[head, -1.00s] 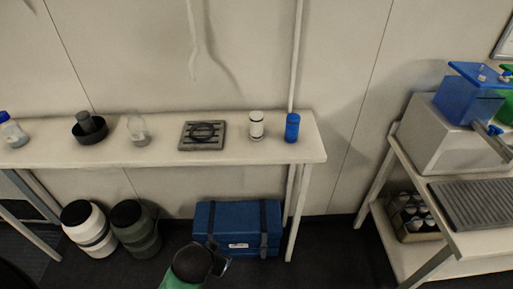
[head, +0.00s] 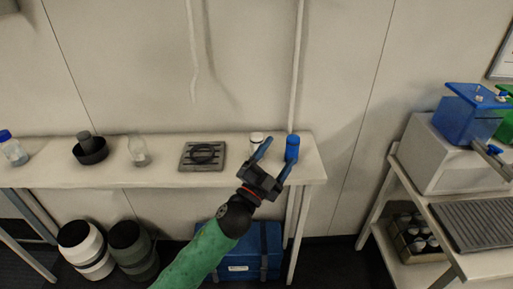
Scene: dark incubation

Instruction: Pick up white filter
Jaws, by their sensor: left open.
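The white filter (head: 256,138) is a small white cylinder standing upright near the right end of the bench (head: 110,172). Its lower part is hidden behind a finger of my left gripper (head: 277,162). My left gripper is open, with its two blue fingers pointing up and right. The left finger overlaps the white filter in the picture and the right finger lies just below the blue cylinder (head: 292,147). I cannot tell whether either finger touches anything. My right gripper is not in view.
A grey grated plate (head: 187,156) with a ring, a clear flask (head: 138,151), a dark dish (head: 92,156) and a blue-capped bottle (head: 13,150) stand along the bench. A blue case (head: 270,240) and barrels (head: 80,240) are below. A cart (head: 410,177) stands at right.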

